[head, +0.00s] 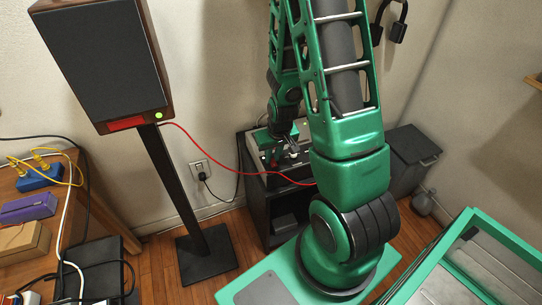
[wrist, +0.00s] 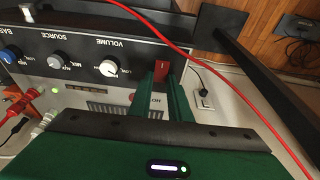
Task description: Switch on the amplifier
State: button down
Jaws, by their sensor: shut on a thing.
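The amplifier (wrist: 85,70) shows close up in the wrist view, its panel upside down, with knobs marked volume, source and bass. A red switch (wrist: 161,67) with a white mark sits beside the volume knob (wrist: 109,68). My gripper (wrist: 163,80) has its two green fingers at the red switch, one on each side, and is shut on it. The fingers hide part of the switch, so its position is unclear. A small green light (wrist: 55,90) shows on the panel. In the head view the amplifier (head: 298,157) is partly hidden behind my arm and gripper (head: 284,148).
The amplifier stands on a black cabinet (head: 254,190). A speaker (head: 105,55) on a stand is at left, and a red cable (head: 225,161) runs from it towards the amplifier. The cable crosses above my fingers in the wrist view. A cluttered wooden bench (head: 15,182) is far left.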

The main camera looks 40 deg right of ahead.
aim_at(275, 169)
jog(key=c, duration=1.6)
grip_release()
jog(key=shift+c, duration=0.2)
jog(key=v, duration=1)
jog(key=shift+r, duration=0.35)
jog(key=shift+s, duration=0.15)
jog(key=s+r+m+g, duration=0.1)
jog(key=s+r, duration=0.6)
jog(key=s, duration=0.3)
jog(key=s+r+m+g+y, duration=0.1)
jog(key=s+r+m, duration=0.1)
jog(key=s+r, duration=0.5)
jog(key=s, duration=0.2)
jog(key=shift+s+r+g, duration=0.35)
jog(key=shift+s+g, duration=0.05)
